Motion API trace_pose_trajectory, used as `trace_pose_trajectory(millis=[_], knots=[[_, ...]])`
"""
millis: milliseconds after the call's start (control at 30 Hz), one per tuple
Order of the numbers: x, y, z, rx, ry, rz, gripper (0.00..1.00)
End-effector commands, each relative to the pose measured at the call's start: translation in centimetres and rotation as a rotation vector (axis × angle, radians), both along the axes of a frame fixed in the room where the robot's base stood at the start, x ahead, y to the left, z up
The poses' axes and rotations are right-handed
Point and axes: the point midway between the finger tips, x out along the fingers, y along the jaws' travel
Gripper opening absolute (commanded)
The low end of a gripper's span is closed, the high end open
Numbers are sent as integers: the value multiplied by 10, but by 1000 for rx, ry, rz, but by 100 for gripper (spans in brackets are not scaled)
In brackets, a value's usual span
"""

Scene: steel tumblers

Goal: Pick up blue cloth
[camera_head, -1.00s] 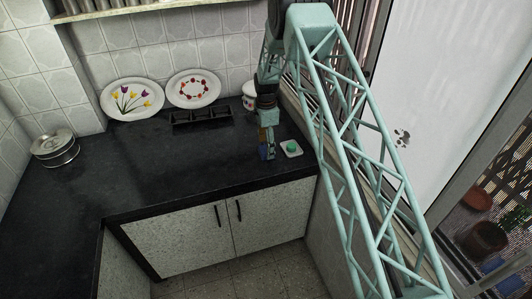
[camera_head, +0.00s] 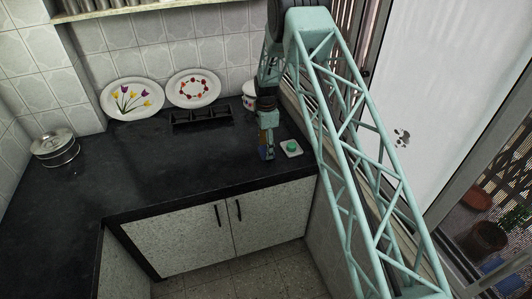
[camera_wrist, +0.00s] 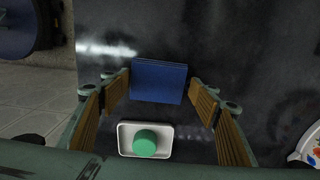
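The blue cloth (camera_wrist: 158,80) shows in the wrist view as a flat, folded rectangle on the dark counter. My gripper (camera_wrist: 158,91) is open, with one wood-coloured finger pad on each side of the cloth. The pads appear apart from the cloth; I cannot tell how high the tips are above the counter. In the head view my gripper (camera_head: 266,150) points down over the counter's right part, and I cannot clearly make out the cloth there.
A white dish (camera_head: 291,150) with a green round piece (camera_wrist: 145,142) lies close beside the cloth. A black rack (camera_head: 202,118), two decorated plates (camera_head: 193,88) and a white pot (camera_head: 249,95) stand behind. Steel tins (camera_head: 55,147) stand far left. The middle counter is clear.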

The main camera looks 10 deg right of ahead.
Motion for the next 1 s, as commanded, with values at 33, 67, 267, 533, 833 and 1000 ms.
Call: trace_pose_trajectory(millis=[33,67,267,533,833,1000], knots=[[-1,0,-1,0,2,0,47],[-1,0,-1,0,2,0,45],[-1,0,-2,0,3,0,42],[-2,0,-2,0,4,0,42],[-1,0,12,0,3,0,41],[0,0,26,0,0,0,41]])
